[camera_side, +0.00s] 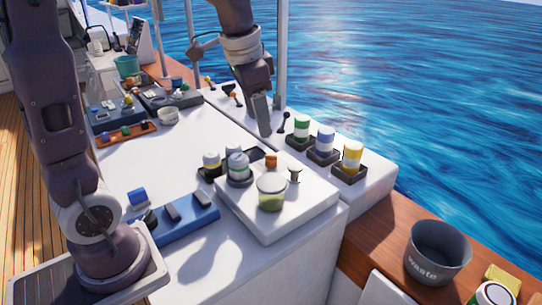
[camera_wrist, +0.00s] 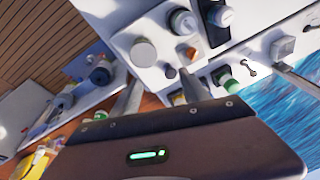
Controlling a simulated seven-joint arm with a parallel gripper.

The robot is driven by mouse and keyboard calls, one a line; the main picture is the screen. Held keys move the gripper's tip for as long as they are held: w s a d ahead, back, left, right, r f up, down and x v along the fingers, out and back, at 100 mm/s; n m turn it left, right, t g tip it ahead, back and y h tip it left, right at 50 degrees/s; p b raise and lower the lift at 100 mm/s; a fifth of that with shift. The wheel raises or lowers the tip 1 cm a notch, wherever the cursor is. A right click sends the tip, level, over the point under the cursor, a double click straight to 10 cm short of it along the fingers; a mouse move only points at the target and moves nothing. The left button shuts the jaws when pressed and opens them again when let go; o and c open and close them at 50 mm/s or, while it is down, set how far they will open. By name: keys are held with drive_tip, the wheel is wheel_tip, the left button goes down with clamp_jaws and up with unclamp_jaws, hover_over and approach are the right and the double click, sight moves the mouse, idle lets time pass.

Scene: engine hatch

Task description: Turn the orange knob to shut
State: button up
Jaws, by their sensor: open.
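An orange knob (camera_side: 271,160) stands on the white raised panel (camera_side: 300,215), behind a clear jar with green contents (camera_side: 271,192) and beside a grey-capped round container (camera_side: 238,168). In the wrist view the orange knob (camera_wrist: 185,53) is near top centre, beyond my fingers. My gripper (camera_side: 264,131) hangs behind and above the knob in the side view, clear of it. It also shows in the wrist view (camera_wrist: 163,90), with its fingers apart and nothing visible between them. The knob's exact turn position is too small to read.
Green (camera_side: 302,128), blue (camera_side: 325,142) and yellow (camera_side: 352,157) banded containers stand in dark holders at right. A small dark-topped post (camera_side: 294,173) is right of the knob. A blue block tray (camera_side: 180,220) lies front left. The white counter's middle (camera_side: 150,165) is mostly clear.

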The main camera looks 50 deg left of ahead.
drive_tip(key=w+a+f+g, duration=0.1)
drive_tip(key=w+a+f, duration=0.3)
drive_tip(key=w, duration=0.1)
drive_tip(key=m+g, duration=0.1)
drive_tip(key=m, duration=0.1)
hover_over(271, 155)
drive_tip(key=f, duration=0.8)
drive_tip(key=shift+s+d+f, duration=0.15)
drive_tip(key=shift+s+d, duration=0.05)
drive_tip(key=shift+d, duration=0.05)
drive_tip(key=shift+m, duration=0.3)
drive_tip(key=f, duration=0.7)
drive_tip(key=shift+w+a+f, duration=0.15)
drive_tip(key=shift+a+f, duration=0.1)
drive_tip(key=shift+c, duration=0.2)
clamp_jaws()
